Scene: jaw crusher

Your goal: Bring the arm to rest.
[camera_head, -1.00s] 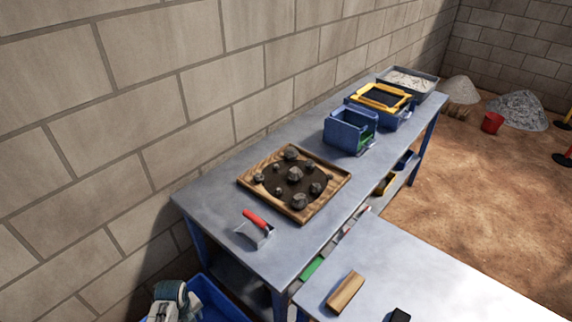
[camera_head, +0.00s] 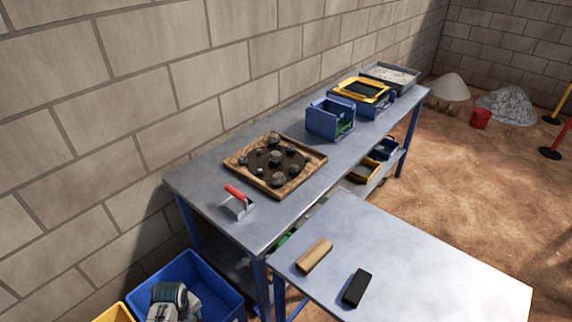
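My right arm and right gripper are out of view. On the long grey workbench (camera_head: 235,229), a wooden tray (camera_head: 314,168) holds dark soil and several grey rocks. A blue open-fronted box (camera_head: 320,118), probably the jaw crusher, stands behind it. A scoop with a red handle (camera_head: 237,193) lies at the near left end.
A yellow-framed sieve (camera_head: 360,90) and a grey tray (camera_head: 390,74) stand farther back. A second table (camera_head: 430,262) at the front right carries a wooden block (camera_head: 314,255) and a black block (camera_head: 356,288). A blue bin (camera_head: 226,302) stands on the floor. Open dirt floor lies right.

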